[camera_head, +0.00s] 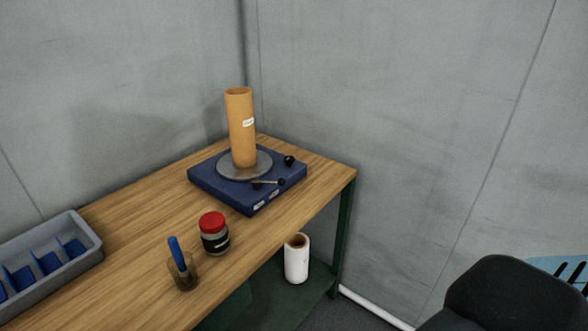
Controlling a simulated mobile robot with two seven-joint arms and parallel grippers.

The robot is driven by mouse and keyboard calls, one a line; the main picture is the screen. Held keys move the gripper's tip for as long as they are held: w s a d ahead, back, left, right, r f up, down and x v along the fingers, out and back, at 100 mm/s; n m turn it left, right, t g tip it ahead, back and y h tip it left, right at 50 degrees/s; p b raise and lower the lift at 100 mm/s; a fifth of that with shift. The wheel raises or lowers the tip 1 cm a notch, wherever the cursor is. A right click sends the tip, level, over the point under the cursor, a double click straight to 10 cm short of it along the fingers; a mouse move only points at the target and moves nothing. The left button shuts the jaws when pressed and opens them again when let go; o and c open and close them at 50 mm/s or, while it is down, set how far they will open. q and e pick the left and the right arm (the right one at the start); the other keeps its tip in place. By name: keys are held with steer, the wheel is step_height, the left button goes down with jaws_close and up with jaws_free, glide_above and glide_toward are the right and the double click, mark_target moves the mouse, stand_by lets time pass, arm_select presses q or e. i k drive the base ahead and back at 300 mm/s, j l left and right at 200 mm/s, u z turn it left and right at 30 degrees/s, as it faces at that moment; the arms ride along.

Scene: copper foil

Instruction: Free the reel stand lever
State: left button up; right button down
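The reel stand (203,180) is a dark blue, flat base with a grey round plate, at the far right end of the wooden table. A tan cardboard tube (241,140) with a small white label stands upright on the plate. A dark lever (268,182) with a round end lies low across the near right part of the base, close to the plate's edge. Whether it touches the plate is too small to tell. A black knob (289,160) sits at the base's right corner. Neither of my grippers is in view.
A red-lidded jar (214,235) and a glass with a blue-handled tool (176,255) stand on the table (130,240) in front of the stand. A grey divided bin (88,235) is at left. A white roll (297,263) stands on the lower shelf. A black chair (510,295) is at lower right.

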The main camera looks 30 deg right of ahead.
mark_target(255, 183)
steer(key=i+l, duration=0.1)
steer(key=l, duration=0.25)
steer(key=i+l, duration=0.15)
steer(key=l, duration=0.2)
steer(key=i+l, duration=0.1)
steer(key=l, duration=0.3)
steer(key=i+l, duration=0.1)
steer(key=l, duration=0.25)
steer(key=i+l, duration=0.15)
steer(key=l, duration=0.2)
